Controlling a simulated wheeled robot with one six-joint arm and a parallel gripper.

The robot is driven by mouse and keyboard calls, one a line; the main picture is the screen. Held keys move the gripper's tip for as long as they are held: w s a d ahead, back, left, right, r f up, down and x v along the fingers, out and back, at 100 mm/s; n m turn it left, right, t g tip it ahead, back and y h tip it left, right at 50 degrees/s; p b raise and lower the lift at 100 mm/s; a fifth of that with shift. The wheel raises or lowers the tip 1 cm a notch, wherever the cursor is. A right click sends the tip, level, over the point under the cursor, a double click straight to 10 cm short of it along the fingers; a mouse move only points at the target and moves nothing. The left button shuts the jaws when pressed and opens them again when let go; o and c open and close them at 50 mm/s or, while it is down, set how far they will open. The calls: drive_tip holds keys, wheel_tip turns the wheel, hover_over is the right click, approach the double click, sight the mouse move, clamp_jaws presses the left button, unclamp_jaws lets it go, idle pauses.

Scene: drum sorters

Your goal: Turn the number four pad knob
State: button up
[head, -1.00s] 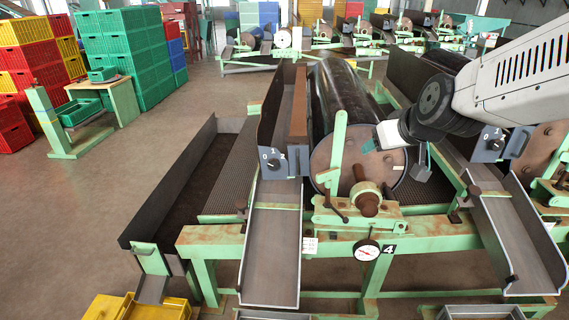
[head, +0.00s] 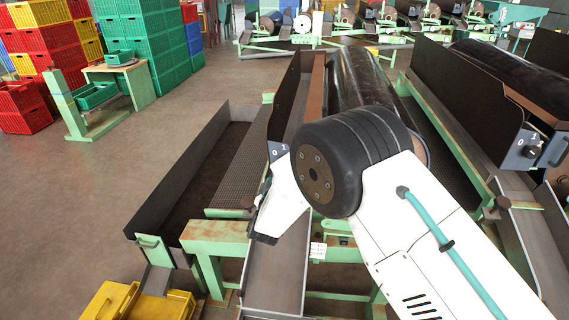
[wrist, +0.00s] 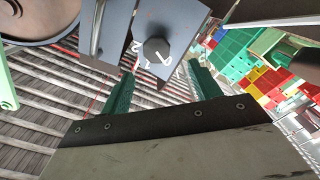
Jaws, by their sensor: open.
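The knob (wrist: 156,50) is dark and round, on a grey-blue plate marked 0, 1 and 2 in the wrist view. In the head view, the top of that plate (head: 278,152) shows 0 and 1, and my arm hides the knob. The number four sign is also hidden now. My gripper (wrist: 161,70) is open, with two green fingers pointing at the plate. The knob lies ahead of the gap between the fingertips, and nothing is held. I cannot tell the exact distance to the knob.
A dark drum (head: 362,78) lies behind my arm. A similar knob (head: 531,151) sits on the neighbouring sorter at right. A metal chute (head: 275,270) slopes below the plate. A yellow crate (head: 110,300) stands at lower left.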

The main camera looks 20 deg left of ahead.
drive_tip(key=x, duration=0.7)
drive_tip(key=shift+w+d, duration=0.3)
drive_tip(key=shift+w, duration=0.2)
drive_tip(key=c, duration=1)
